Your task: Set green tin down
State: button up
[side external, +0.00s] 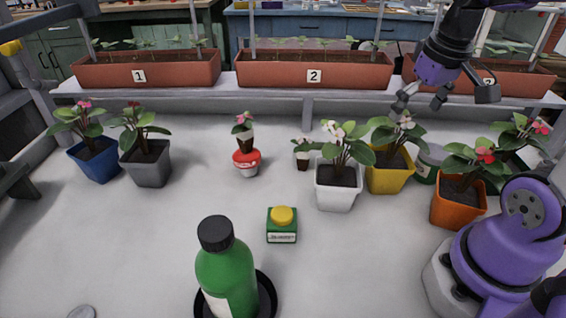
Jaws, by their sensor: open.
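A green tin (425,173) with a pale top stands on the grey table at the right, partly hidden behind the yellow pot and its leaves. My gripper (419,103) is open, above and slightly behind the tin as seen from the side, with its fingers pointing down. The fingers are apart from the tin and nothing shows between them.
A yellow pot (389,172), a white pot (337,190) and an orange pot (458,205) crowd the tin. A green box with a yellow cap (282,225) and a green bottle (226,268) stand nearer. Planters (315,72) line the back.

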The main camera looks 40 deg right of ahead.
jog(key=a+n+t+y, duration=0.1)
jog(key=a+n+t, duration=0.2)
jog(key=a, duration=0.8)
jog(key=shift+s+r+n, duration=0.4)
jog(key=shift+s+n, duration=0.05)
jog(key=shift+n, duration=0.05)
